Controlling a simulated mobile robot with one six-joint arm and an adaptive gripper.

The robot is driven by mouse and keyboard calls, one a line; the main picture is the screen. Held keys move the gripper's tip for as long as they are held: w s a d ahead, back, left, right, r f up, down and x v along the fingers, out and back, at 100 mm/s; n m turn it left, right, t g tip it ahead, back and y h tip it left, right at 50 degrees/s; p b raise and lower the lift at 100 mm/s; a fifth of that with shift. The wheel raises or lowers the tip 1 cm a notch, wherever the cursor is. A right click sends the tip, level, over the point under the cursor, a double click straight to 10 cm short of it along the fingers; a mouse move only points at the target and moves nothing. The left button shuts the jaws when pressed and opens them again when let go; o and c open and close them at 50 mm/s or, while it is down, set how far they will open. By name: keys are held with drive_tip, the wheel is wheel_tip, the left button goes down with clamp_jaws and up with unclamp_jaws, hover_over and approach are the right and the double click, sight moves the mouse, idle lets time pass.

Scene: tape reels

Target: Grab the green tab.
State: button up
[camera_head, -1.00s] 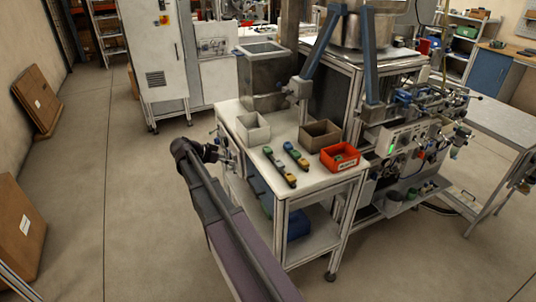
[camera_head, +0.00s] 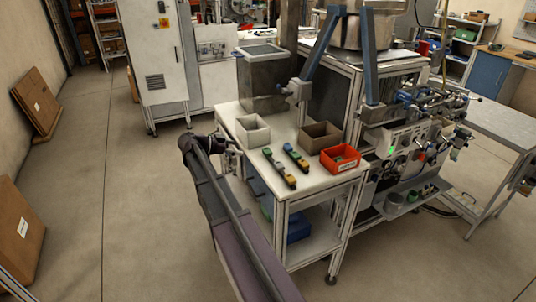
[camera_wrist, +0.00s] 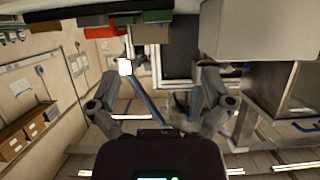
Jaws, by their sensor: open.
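Two short rows of small coloured pieces lie on the white table in the head view. The pieces are too small to tell which is the tab. My gripper (camera_head: 232,145) is at the table's left edge, left of both rows and apart from them. Green surfaces (camera_wrist: 157,16) show at the top of that view.
A metal hopper (camera_head: 262,85) and a blue-armed machine stand behind.

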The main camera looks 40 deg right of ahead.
drive_tip(key=b, duration=0.2)
approach(266, 150)
drive_tip(key=d+f, duration=0.1)
drive_tip(key=d, duration=0.2)
drive_tip(key=shift+s+d+f, duration=0.25)
drive_tip(key=shift+s+f, duration=0.1)
drive_tip(key=shift+s, duration=0.05)
drive_tip(key=shift+d, duration=0.1)
drive_tip(key=shift+b+x, duration=1.1)
drive_tip(key=shift+x, duration=1.4)
drive_tip(key=shift+s, duration=0.2)
drive_tip(key=c, duration=0.8)
